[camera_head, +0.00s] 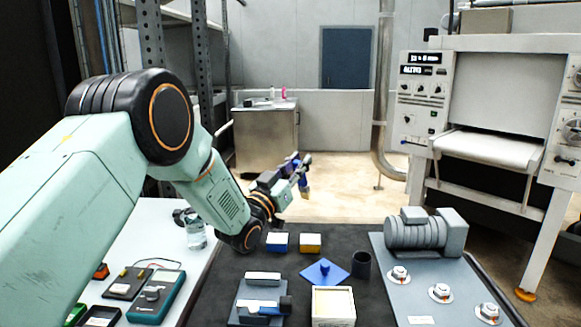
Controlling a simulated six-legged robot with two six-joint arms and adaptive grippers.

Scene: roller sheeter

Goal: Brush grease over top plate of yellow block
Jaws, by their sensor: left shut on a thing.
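My left gripper (291,176) is raised above the far end of the dark table mat. It is shut on a small, slim thing with a blue and yellowish part (304,187), possibly the brush; the gripper hides much of it. The yellow block (310,243) sits on the mat below and slightly right of the gripper in the picture, clearly apart from it. It has a pale top plate. Whether grease is on the plate is too small to tell. My right gripper is out of view.
A blue block (277,242) stands left of the yellow one. Nearer are a blue diamond-shaped plate with a knob (325,272), a dark cup (361,265), a cream box (333,306) and a grey fixture (259,299). A grey motor (426,232) stands right; meters (155,294) lie left.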

